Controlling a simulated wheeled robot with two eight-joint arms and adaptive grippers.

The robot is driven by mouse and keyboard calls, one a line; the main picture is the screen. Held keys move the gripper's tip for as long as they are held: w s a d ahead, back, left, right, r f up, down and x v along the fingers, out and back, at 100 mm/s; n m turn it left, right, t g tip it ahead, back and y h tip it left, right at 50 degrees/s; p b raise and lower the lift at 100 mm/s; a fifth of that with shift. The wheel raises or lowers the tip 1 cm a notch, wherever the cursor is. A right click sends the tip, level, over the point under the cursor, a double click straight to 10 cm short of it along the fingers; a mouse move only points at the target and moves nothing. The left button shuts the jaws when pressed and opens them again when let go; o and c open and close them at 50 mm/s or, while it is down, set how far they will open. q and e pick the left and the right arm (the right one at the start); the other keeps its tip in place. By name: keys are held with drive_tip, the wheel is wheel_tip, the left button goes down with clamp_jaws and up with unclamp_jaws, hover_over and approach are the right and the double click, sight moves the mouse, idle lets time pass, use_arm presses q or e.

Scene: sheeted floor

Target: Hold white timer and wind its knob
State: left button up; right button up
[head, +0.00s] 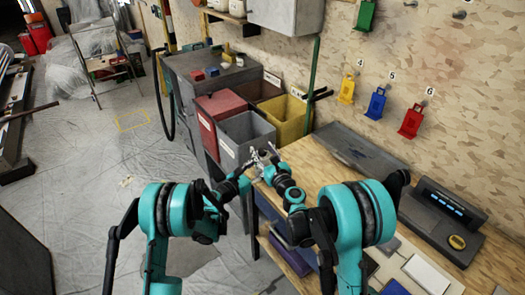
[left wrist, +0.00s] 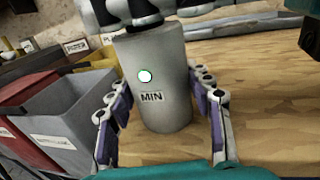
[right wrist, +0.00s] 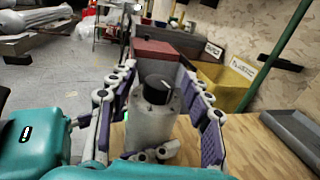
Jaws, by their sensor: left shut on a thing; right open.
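The white timer, a pale upright cylinder marked MIN with a round white button ringed in green, fills the middle of the left wrist view (left wrist: 158,98). My left gripper (left wrist: 161,82) is shut on its body, one finger on each side. In the right wrist view, the timer's black knob (right wrist: 157,88) with a white mark sits on top. My right gripper (right wrist: 158,76) is open, its fingers spread on either side of the knob, with no clear contact. In the head view both grippers meet over the wooden bench's near-left corner, where the timer is small and mostly hidden.
The wooden bench (head: 310,165) lies below and right. A grey bin (head: 247,133), a red bin (head: 221,104) and a yellow bin (head: 284,117) stand just beyond. A grey tray (head: 358,150) and a dark console (head: 440,218) lie farther right on the bench.

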drive_tip(key=shift+w+a, duration=0.1)
drive_tip(key=shift+w, duration=0.2)
clamp_jaws()
drive_tip(key=m+t+h, duration=0.1)
drive_tip(key=m+h, duration=0.1)
drive_tip(key=h, duration=0.1)
drive_tip(key=shift+a+h, duration=0.15)
drive_tip(key=shift+h, duration=0.15)
drive_tip(key=shift+m+h, duration=1.8)
drive_tip(key=shift+h, duration=0.7)
drive_tip(key=shift+d, duration=0.2)
